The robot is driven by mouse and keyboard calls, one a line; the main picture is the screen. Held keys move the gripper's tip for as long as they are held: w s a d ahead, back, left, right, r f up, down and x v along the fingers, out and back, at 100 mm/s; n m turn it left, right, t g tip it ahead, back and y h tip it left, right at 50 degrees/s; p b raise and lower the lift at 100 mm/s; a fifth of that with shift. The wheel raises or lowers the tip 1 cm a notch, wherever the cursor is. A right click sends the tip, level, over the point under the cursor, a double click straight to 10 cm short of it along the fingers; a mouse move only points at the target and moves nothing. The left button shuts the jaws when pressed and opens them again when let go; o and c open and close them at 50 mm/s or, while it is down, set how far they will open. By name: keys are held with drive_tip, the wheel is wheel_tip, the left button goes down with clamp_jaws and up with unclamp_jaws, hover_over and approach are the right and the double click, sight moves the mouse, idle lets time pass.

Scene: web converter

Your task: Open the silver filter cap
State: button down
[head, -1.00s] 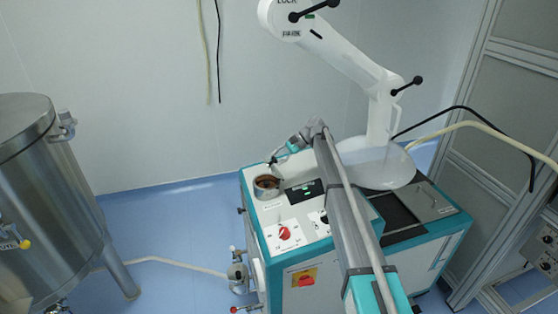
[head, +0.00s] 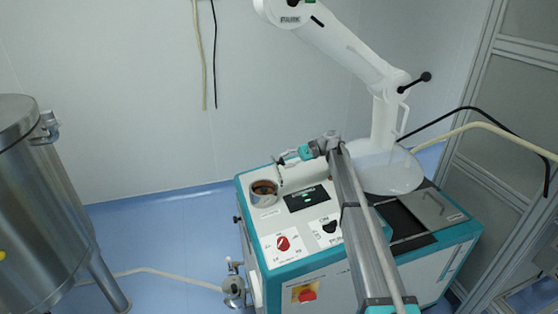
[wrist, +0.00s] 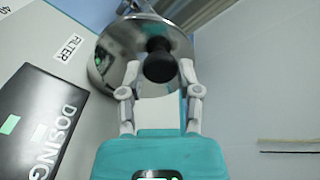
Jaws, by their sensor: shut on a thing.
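The silver filter cap (wrist: 112,48) is a shiny round disc with a black knob (wrist: 159,62) in the wrist view. My gripper (wrist: 158,72) has its two white fingers on either side of the knob and is shut on it. In the head view, my gripper (head: 281,162) is just behind and right of the round filter opening (head: 264,200). The opening is uncovered and brown inside. The cap (head: 279,176) shows there only as a small, nearly edge-on shape at the opening's right rim. Whether it still touches the rim cannot be told.
The white and teal machine has a dosing panel (head: 307,198) and a red knob (head: 283,243) near the opening. A white machine arm (head: 345,60) stands behind right. A steel tank (head: 35,200) is at left, with open floor between.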

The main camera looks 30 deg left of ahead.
drive_tip(key=shift+d+f, duration=0.1)
idle(0.3)
drive_tip(key=shift+c, duration=1.5)
unclamp_jaws()
drive_tip(key=shift+w, duration=0.1)
